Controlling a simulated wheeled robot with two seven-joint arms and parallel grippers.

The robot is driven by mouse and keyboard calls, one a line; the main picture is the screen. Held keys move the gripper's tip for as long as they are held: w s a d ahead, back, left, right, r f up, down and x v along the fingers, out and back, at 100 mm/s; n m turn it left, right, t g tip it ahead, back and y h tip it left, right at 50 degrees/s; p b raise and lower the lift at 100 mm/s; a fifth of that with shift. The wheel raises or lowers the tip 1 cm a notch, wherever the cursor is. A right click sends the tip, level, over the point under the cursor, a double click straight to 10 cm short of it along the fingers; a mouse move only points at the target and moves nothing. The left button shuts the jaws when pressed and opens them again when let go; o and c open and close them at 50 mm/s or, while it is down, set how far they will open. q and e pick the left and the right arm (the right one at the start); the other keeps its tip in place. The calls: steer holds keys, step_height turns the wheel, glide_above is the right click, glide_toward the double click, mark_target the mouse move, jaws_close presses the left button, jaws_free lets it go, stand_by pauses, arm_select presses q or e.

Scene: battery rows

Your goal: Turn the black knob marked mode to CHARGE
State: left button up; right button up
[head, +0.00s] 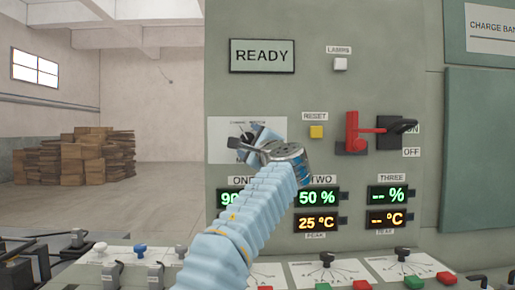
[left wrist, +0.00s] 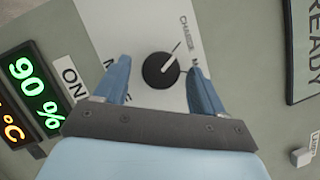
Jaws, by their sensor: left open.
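The black knob (left wrist: 161,71) is round and sits on a white plate (left wrist: 215,20) on the panel. My left gripper (left wrist: 160,66) is open, with one blue finger on each side of the knob and gaps between. In the head view the left gripper (head: 250,141) is in front of the white plate (head: 219,126) and mostly covers the knob. My right gripper is not in view.
A READY display (head: 262,56) is above the plate. A yellow RESET button (head: 316,132) and a red lever (head: 352,132) are to the right. Green and orange number displays (head: 317,198) are below. A desk with small switches (head: 327,258) runs along the bottom.

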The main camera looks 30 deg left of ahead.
arm_select(q)
steer(key=b+v, duration=0.5)
steer(key=v, duration=0.8)
steer(key=shift+d, duration=0.15)
